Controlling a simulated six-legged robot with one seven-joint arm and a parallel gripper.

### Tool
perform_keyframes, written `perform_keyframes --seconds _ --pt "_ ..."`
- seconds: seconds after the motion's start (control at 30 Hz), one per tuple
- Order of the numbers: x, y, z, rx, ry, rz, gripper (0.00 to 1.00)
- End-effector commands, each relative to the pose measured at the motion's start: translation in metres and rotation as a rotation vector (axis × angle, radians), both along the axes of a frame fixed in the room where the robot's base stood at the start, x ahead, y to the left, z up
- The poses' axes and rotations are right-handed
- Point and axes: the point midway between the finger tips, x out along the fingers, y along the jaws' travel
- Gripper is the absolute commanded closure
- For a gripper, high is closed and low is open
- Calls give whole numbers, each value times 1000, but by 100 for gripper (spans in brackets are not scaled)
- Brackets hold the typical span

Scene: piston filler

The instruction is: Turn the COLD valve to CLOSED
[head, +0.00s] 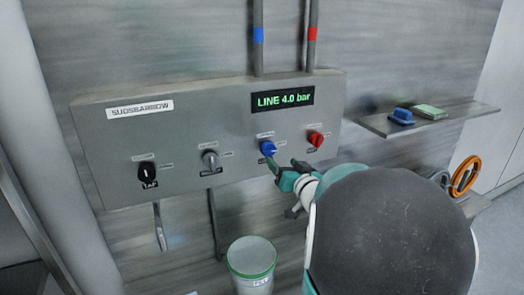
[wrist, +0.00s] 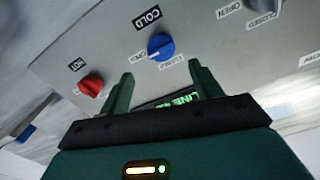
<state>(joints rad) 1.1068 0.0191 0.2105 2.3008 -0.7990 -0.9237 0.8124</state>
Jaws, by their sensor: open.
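The COLD valve is a blue knob (head: 267,148) on the grey panel, below the green LINE 4.0 bar display. In the wrist view the blue knob (wrist: 160,46) shows under its COLD label, with small labels around it that I cannot read surely. My gripper (head: 285,166) is just below and right of the blue knob in the head view. In the wrist view my gripper (wrist: 160,78) is open and empty, its two green fingers apart, with the knob ahead of the gap between them. I cannot see contact with the knob.
The red HOT knob (head: 315,139) is close right of the blue one. A grey knob (head: 210,160) and a black TAP knob (head: 147,173) are to the left. A shelf (head: 470,112) projects at right. A white green-rimmed bucket (head: 252,267) stands below.

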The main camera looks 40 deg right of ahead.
Motion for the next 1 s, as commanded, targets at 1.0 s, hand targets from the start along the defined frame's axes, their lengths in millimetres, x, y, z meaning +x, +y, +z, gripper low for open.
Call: perform_keyframes --seconds 1.0 --pt "90 -22 0 -1 0 2 67"
